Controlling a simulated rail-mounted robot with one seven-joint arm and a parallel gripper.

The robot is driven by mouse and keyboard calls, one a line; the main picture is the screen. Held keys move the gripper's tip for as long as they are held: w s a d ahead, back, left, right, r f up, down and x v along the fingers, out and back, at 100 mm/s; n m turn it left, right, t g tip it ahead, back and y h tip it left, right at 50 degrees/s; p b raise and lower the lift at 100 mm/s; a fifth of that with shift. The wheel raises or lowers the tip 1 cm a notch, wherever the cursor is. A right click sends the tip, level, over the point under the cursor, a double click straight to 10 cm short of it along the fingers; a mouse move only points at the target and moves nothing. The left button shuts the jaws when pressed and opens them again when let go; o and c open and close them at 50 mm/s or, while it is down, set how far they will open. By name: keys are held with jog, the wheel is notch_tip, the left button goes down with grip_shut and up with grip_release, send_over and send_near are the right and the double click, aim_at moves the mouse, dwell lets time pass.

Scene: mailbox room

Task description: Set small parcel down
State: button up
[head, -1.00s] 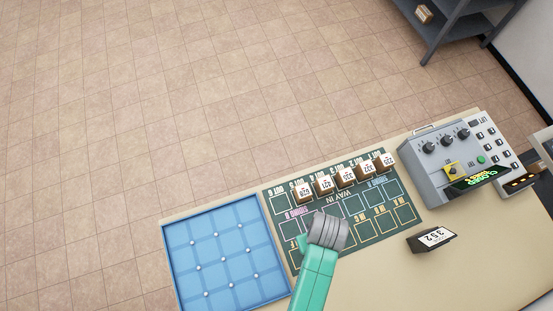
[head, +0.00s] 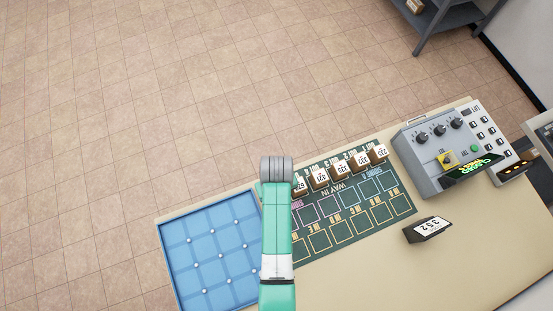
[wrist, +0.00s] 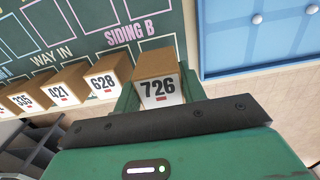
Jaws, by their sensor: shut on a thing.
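The small parcel (wrist: 158,88), a brown box with a white label reading 726, sits between the fingers of my gripper (wrist: 157,80) in the wrist view. My gripper is shut on it. The parcel is beside the parcel labelled 628 (wrist: 104,82), with a narrow gap and a finger between them. I cannot tell whether its underside touches the green board (wrist: 160,50). In the head view my arm covers the gripper and the held parcel, above the board's far left corner.
Several numbered parcels (head: 342,171) stand in a row along the board's far edge. A blue tray (head: 165,255) with white knobs lies left. A grey control box (head: 420,165) and a 352 sign (head: 428,230) stand right. The tabletop (head: 380,270) in front is clear.

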jog(key=shift+w+f, duration=0.1)
jog(key=shift+f, duration=1.6)
jog(key=shift+f, duration=0.1)
jog(key=o, duration=1)
notch_tip(320, 180, up, 12)
jog(key=shift+r+p, duration=0.1)
jog(key=shift+p, duration=0.5)
